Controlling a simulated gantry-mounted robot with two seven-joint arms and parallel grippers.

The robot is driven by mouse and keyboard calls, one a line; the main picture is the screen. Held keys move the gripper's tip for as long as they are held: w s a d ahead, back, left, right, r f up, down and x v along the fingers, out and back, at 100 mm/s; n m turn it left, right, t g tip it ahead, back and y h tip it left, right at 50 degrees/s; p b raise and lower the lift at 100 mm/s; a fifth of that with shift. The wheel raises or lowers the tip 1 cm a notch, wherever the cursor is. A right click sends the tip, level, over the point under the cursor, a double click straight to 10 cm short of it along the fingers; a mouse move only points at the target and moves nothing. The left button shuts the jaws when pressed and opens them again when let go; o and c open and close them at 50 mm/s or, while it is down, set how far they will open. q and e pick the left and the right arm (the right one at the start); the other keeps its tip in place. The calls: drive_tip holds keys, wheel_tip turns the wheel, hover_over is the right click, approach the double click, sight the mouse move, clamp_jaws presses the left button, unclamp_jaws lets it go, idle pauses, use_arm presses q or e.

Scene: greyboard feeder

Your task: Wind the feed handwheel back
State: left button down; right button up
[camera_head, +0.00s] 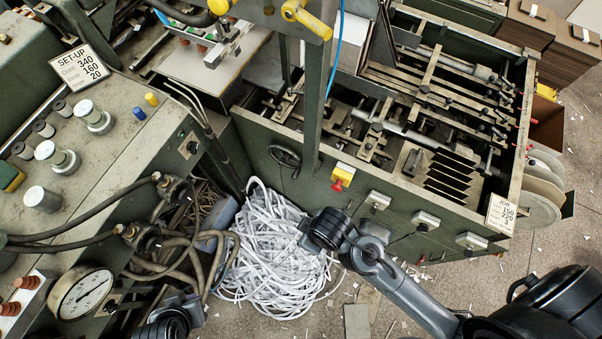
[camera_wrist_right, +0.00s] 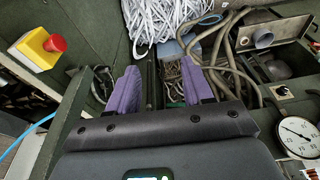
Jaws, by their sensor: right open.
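The feed handwheel (camera_head: 285,156) is a small dark spoked wheel on the green front panel of the machine at centre. In the right wrist view a dark wheel-like shape (camera_wrist_right: 102,84), apparently the handwheel, shows just left of the left finger, partly hidden. My right gripper (camera_wrist_right: 160,85) is open, with two purple fingers apart and nothing between them. In the head view my right arm reaches in from the right, its end in front of and below the handwheel, apart from it. My left gripper (camera_head: 185,306) is partly visible at the bottom edge; its jaws cannot be made out.
A yellow box with a red button (camera_head: 342,175) sits right of the handwheel. White strip waste (camera_head: 270,250) is heaped on the floor. Hoses (camera_head: 175,245) and a pressure gauge (camera_head: 82,294) are at left. A green post (camera_head: 315,105) stands right beside the handwheel.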

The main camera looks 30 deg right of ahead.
drive_tip(key=a+f+n+g+h+b, duration=0.1)
drive_tip(key=a+f+n+h+b, duration=0.1)
drive_tip(key=a+f+n+b, duration=1.05)
drive_tip(key=n+t+h+b, duration=0.9)
drive_tip(key=h+b, duration=0.1)
drive_tip(key=h, duration=0.4)
approach(300, 166)
drive_tip(key=w+d+b, duration=0.1)
drive_tip(key=b, duration=0.1)
drive_tip(key=w+d+f+b, duration=0.1)
drive_tip(key=d+b, duration=0.1)
drive_tip(key=w+d+f+b, duration=0.1)
drive_tip(key=d+b, duration=0.1)
drive_tip(key=shift+w+d, duration=0.2)
drive_tip(key=shift+w, duration=0.1)
drive_tip(key=shift+w+d+r+b, duration=0.1)
drive_tip(key=shift+w+d+b, duration=0.2)
drive_tip(key=shift+d+b, duration=0.15)
use_arm(q)
wheel_tip(300, 166, down, 31)
drive_tip(key=shift+d, duration=0.3)
use_arm(e)
drive_tip(key=shift+w+d+r, duration=0.15)
drive_tip(key=shift+w, duration=0.05)
use_arm(q)
drive_tip(key=shift+s, duration=0.1)
